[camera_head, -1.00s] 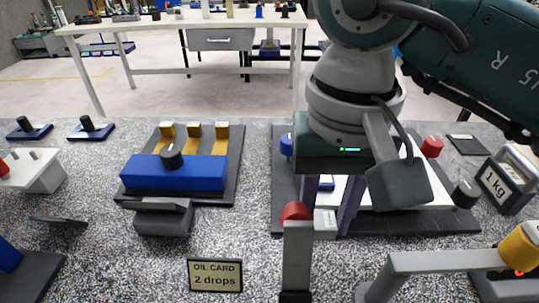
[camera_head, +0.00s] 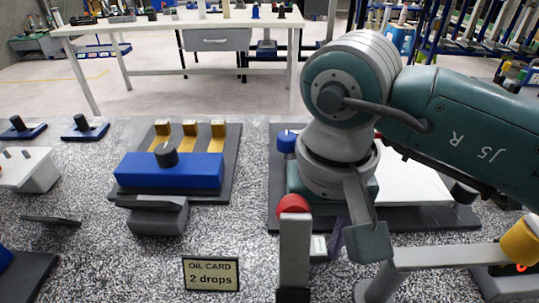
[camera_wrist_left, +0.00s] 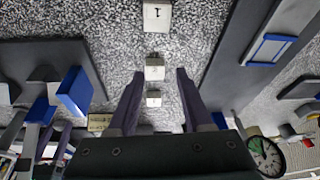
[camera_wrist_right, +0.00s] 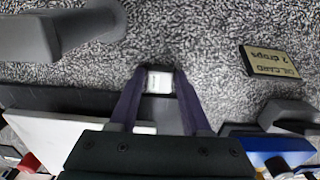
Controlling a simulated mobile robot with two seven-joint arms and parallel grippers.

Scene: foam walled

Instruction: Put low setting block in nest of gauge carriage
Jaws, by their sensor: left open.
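My right gripper (camera_wrist_right: 160,78) has its two purple fingers on either side of a small pale block (camera_wrist_right: 158,83) with a light marked face. The same block shows low in the head view (camera_head: 318,247), beside the red-capped post (camera_head: 293,235), and seems held. A blue block with a black knob (camera_head: 170,172) sits on a dark plate; I cannot tell whether it is the gauge carriage. My left gripper (camera_wrist_left: 155,85) is open and shows only in its wrist view. Small pale blocks (camera_wrist_left: 157,16) show in a line there. A blue-edged pale piece (camera_wrist_left: 270,50) lies on a dark plate.
An oil card (camera_head: 210,273) stands in front. A grey bracket (camera_head: 158,217) is beside the blue block. A grey bar with a yellow end (camera_head: 450,257) is at the right. A dial gauge (camera_wrist_left: 265,156) shows in the left wrist view. Speckled surface between them is bare.

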